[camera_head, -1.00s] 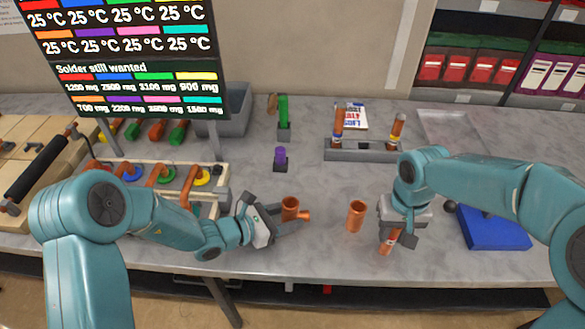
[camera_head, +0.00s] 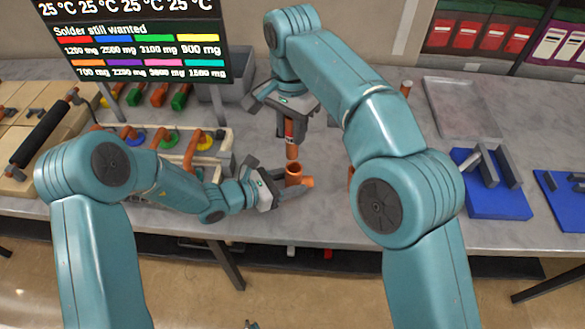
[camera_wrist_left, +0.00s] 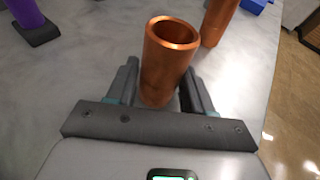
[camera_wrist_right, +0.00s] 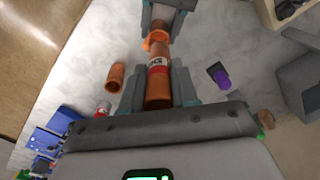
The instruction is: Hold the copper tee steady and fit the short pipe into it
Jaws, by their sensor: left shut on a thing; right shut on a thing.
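The copper tee (camera_head: 294,176) stands on the grey bench with its open mouth up and a side branch to the right. My left gripper (camera_head: 283,184) is shut on it from the left. In the left wrist view, the tee (camera_wrist_left: 168,58) sits between the fingers and its mouth looks empty. My right gripper (camera_head: 290,124) is shut on the short pipe (camera_head: 292,150), copper with a red-and-white label. The pipe points down, its lower end just above the tee's mouth. In the right wrist view, the pipe (camera_wrist_right: 158,85) lines up roughly with the tee (camera_wrist_right: 156,40).
Another copper piece (camera_wrist_right: 115,77) stands beside the tee, mostly hidden behind my right arm in the head view. A purple item (camera_wrist_right: 220,76) stands on the other side. Blue fixtures (camera_head: 490,185) lie at right. A rack with coloured rings (camera_head: 205,140) is at left.

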